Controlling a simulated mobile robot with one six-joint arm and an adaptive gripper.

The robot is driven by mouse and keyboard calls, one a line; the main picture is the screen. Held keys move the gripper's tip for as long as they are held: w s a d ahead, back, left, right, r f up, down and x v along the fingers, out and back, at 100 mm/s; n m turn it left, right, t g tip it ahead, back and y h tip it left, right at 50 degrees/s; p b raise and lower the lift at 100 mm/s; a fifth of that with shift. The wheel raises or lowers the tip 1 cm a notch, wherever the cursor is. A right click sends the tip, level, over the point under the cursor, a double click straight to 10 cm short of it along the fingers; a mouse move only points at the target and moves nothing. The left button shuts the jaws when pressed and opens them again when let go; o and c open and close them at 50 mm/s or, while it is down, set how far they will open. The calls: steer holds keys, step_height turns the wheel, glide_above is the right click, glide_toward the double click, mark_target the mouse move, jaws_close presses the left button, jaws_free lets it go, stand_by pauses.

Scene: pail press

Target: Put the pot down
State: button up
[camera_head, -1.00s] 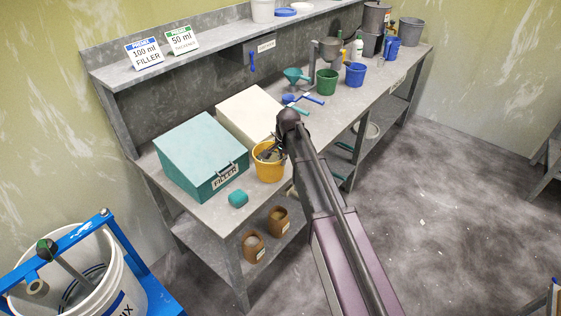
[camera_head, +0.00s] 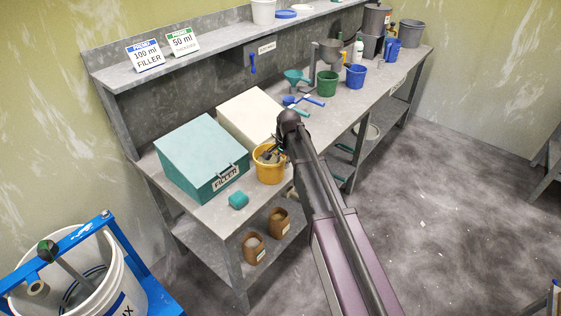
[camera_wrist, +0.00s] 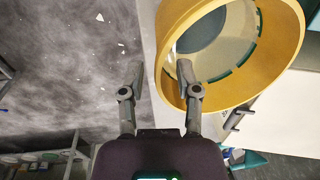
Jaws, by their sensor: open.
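The yellow pot (camera_head: 270,174) stands upright on the grey workbench (camera_head: 212,211), close to its front edge. In the wrist view the pot (camera_wrist: 286,58) fills the upper right, and I look into its open mouth. Something pale and grey-blue shows inside. My gripper (camera_wrist: 160,72) is open with its two fingers straddling the near wall of the pot, one over the mouth and one outside. A gap shows between the outer finger and the wall. In the head view my arm partly hides the gripper (camera_head: 275,152).
A teal FILLER bin (camera_head: 205,155) and a cream bin (camera_head: 248,112) stand behind the pot. A teal cup (camera_head: 238,200) sits in front at left. Blue scoops (camera_head: 303,100), a green pail (camera_head: 327,83) and a blue pail (camera_head: 356,75) lie further right along the bench.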

step_height(320, 180, up, 12)
steer(key=s+d+p, duration=0.1)
steer(key=p, duration=1)
steer(key=shift+f, duration=0.15)
steer(key=shift+d, duration=0.1)
stand_by(0.4)
steer(key=s+d+n, duration=0.3)
steer(key=s+d, duration=0.5)
steer(key=s, duration=0.3)
steer(key=s+d+n+h, duration=0.1)
steer(key=s+d+n, duration=0.3)
steer(key=s+d, duration=0.5)
steer(key=s, duration=0.3)
steer(key=shift+s+n+g, duration=0.25)
steer(key=shift+n+g, duration=0.05)
steer(key=shift+g, duration=0.1)
